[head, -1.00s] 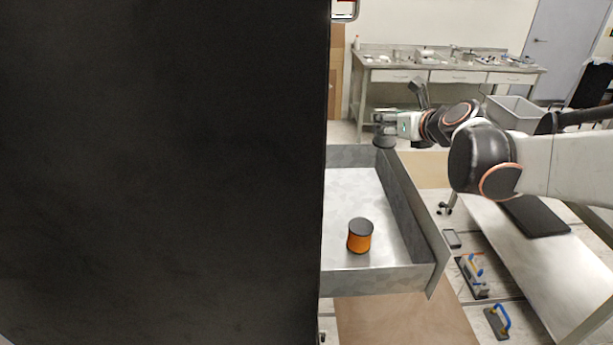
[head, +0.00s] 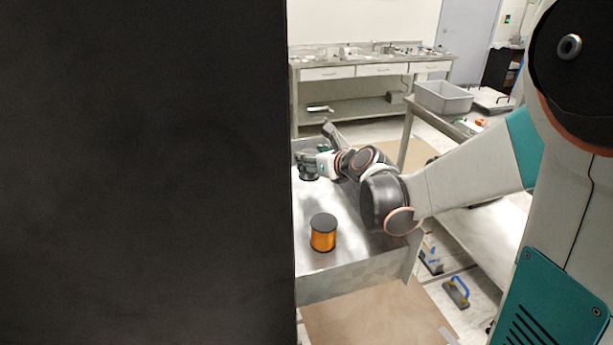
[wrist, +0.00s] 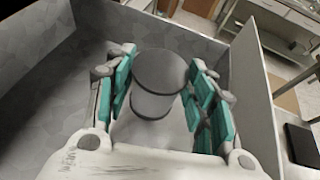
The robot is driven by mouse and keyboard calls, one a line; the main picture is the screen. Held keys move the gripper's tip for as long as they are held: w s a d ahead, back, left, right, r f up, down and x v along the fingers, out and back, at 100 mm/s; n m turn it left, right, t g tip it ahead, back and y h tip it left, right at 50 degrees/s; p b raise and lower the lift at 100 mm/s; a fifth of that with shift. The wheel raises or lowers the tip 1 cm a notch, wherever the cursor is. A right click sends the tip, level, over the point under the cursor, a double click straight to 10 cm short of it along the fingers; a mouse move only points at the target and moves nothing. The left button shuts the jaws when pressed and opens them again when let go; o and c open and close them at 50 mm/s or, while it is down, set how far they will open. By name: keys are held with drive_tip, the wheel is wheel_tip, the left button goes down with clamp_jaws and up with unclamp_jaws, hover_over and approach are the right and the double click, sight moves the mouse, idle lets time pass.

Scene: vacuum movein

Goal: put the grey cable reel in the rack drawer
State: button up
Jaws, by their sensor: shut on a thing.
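The grey cable reel (wrist: 158,82) is upright between the teal-padded fingers of my gripper (wrist: 160,90) in the wrist view. My gripper is shut on it. In the head view my gripper (head: 308,168) is at the far end of the open rack drawer (head: 350,274), over its inside, and the reel is small and dark there. The drawer walls surround the gripper in the wrist view (wrist: 185,38). I cannot tell whether the reel touches the drawer floor.
An orange reel with a dark top (head: 323,232) stands in the near part of the drawer. The dark rack side (head: 145,170) blocks the left of the head view. A bench (head: 355,85) stands behind, and a grey bin (head: 443,97) is at right. Tools lie on the floor.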

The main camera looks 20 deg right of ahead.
sight(314, 175)
drive_tip(key=shift+f+b, duration=0.85)
drive_tip(key=shift+f, duration=1.65)
drive_tip(key=shift+f, duration=0.15)
drive_tip(key=o, duration=1.1)
drive_tip(key=shift+o, duration=0.2)
drive_tip(key=shift+s+r, duration=0.15)
drive_tip(key=shift+r, duration=0.1)
drive_tip(key=p+v, duration=0.2)
drive_tip(key=v, duration=0.5)
drive_tip(key=shift+s, duration=0.15)
drive_tip(key=shift+f, duration=0.1)
